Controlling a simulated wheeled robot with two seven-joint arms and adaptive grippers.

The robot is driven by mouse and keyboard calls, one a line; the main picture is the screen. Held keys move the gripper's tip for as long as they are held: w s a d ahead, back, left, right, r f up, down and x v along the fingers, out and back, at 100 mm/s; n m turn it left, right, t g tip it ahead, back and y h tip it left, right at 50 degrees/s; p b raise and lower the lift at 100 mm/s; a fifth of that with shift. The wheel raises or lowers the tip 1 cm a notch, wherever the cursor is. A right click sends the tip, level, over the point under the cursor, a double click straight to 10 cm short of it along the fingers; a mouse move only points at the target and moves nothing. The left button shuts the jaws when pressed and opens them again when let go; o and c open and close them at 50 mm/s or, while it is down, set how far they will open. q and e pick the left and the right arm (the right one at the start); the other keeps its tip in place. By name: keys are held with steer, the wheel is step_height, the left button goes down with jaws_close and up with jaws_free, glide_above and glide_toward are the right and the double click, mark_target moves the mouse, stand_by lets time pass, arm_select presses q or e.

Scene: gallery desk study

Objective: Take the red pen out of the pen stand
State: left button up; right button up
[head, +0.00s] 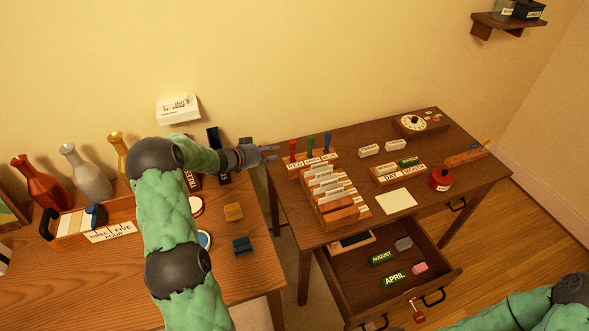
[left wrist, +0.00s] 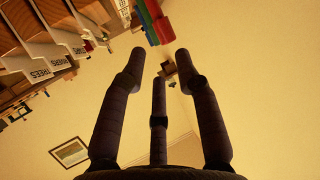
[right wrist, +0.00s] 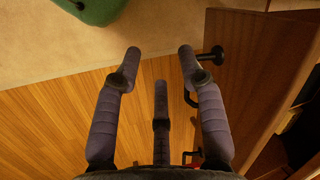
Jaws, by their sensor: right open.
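The red pen (head: 292,149) stands upright at the left end of the wooden pen stand (head: 314,163) on the right desk. A green pen (head: 309,145) and a blue pen (head: 326,142) stand beside it. My left gripper (head: 269,154) is open and empty just left of the red pen, apart from it. In the left wrist view, the red pen (left wrist: 162,30) shows above and between the spread fingertips. My right gripper (right wrist: 160,52) is open and empty, low beside the desk over the floor.
A card rack (head: 331,193) stands in front of the pen stand. An open drawer (head: 386,270) juts from the desk's front. The left desk holds vases (head: 72,170), a card tray (head: 100,222) and small blocks. A gap separates the desks.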

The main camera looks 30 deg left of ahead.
mark_target(292, 155)
arm_select(q)
steer(key=w+d+f+b, duration=0.1)
steer(key=w+f+b, duration=0.1)
steer(key=w, duration=0.1)
steer(key=w+d+f+b, duration=0.1)
steer(key=w+f+b, duration=0.1)
steer(key=w+f, duration=0.1)
steer(key=w+d+f+b, duration=0.1)
steer(key=w+f+b, duration=0.1)
steer(key=f+b, duration=0.1)
steer(key=shift+w+f, duration=0.1)
steer(key=shift+w, duration=0.3)
steer(key=shift+w+d, duration=0.1)
steer(key=shift+w, duration=0.15)
arm_select(e)
step_height(292, 155, down, 8)
steer(key=shift+f, duration=0.2)
arm_select(q)
jaws_close()
